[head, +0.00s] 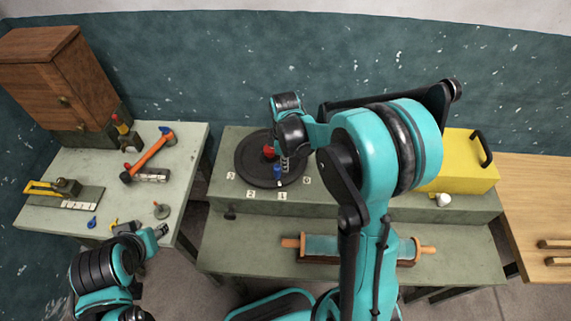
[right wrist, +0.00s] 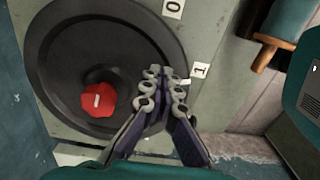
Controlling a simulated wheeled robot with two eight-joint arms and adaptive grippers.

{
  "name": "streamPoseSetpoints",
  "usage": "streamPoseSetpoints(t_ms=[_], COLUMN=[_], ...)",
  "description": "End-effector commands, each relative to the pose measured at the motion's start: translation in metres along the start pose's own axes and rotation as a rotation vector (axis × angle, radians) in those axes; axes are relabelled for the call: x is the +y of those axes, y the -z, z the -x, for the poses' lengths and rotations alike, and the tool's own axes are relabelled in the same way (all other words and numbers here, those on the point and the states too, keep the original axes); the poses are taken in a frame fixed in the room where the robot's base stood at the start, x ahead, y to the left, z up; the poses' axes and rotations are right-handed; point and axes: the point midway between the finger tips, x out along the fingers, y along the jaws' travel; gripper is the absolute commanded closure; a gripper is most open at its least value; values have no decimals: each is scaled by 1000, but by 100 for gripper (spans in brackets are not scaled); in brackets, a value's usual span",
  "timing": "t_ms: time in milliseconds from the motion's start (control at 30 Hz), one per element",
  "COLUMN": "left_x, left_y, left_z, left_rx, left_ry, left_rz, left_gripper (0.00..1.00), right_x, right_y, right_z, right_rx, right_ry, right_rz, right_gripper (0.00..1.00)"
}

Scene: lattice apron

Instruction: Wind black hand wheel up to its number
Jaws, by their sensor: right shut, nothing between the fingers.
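The black hand wheel (head: 247,169) lies flat on the raised green bench. Its red hub (head: 269,151) bears a short white mark, clear in the right wrist view (right wrist: 99,101). Number tags 3 (head: 231,176), 2 (head: 251,193), 1 (head: 283,196) and 0 (head: 307,180) stand around its near edge. My right gripper (head: 280,178) is over the wheel's near rim, shut and empty, near tag 1 (right wrist: 199,70). It hides part of the rim; contact cannot be told. My left gripper (head: 160,231) is low beside the left table; its jaws are unclear.
A yellow box (head: 467,165) with a black handle stands right of the wheel. A teal roller (head: 320,246) lies on the lower shelf. The left table (head: 75,160) holds a hammer (head: 152,152) and other tools. My right arm covers the bench's middle.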

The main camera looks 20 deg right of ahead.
Motion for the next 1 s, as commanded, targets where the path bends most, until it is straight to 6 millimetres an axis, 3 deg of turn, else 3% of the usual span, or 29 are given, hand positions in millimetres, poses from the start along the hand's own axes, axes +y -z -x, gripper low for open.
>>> streamPoseSetpoints(t_ms=[267,1000], left_x=[0,0], left_y=[0,-1], left_z=[0,-1], left_rx=[0,0], left_ry=[0,0], left_rz=[0,0], left_gripper=[60,60], right_x=[0,10], right_y=[-1,-28], right_z=[0,0], right_rx=[0,0], right_ry=[0,0], right_rz=[0,-1], right_gripper=[100,100])
